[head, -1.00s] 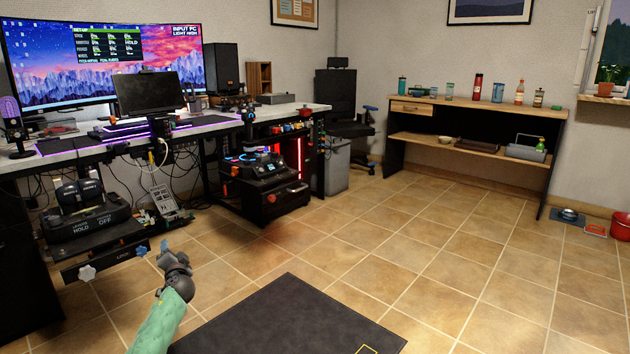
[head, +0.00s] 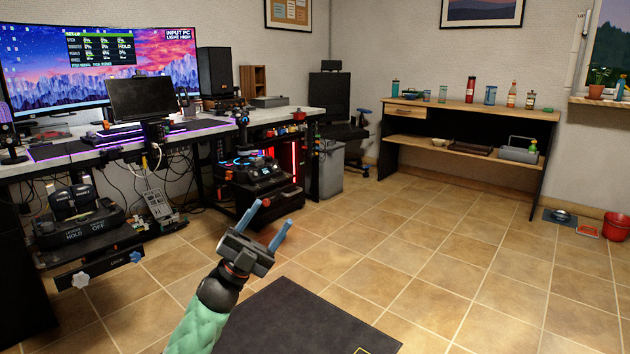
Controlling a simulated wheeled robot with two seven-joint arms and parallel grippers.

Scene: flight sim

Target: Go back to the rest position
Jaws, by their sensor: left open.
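My left gripper (head: 264,222) shows at the lower middle of the head view, at the end of an arm with a green sleeve. Its two blue fingers are spread apart with nothing between them. It is in front of the desk, above the tiled floor, and touches nothing that I can see. My right gripper is out of the picture.
A desk (head: 205,127) with a wide monitor (head: 60,75) fills the left side. A black joystick unit (head: 250,178) stands at its front. A wooden shelf table (head: 470,108) is at the back wall. A dark mat (head: 300,325) lies below.

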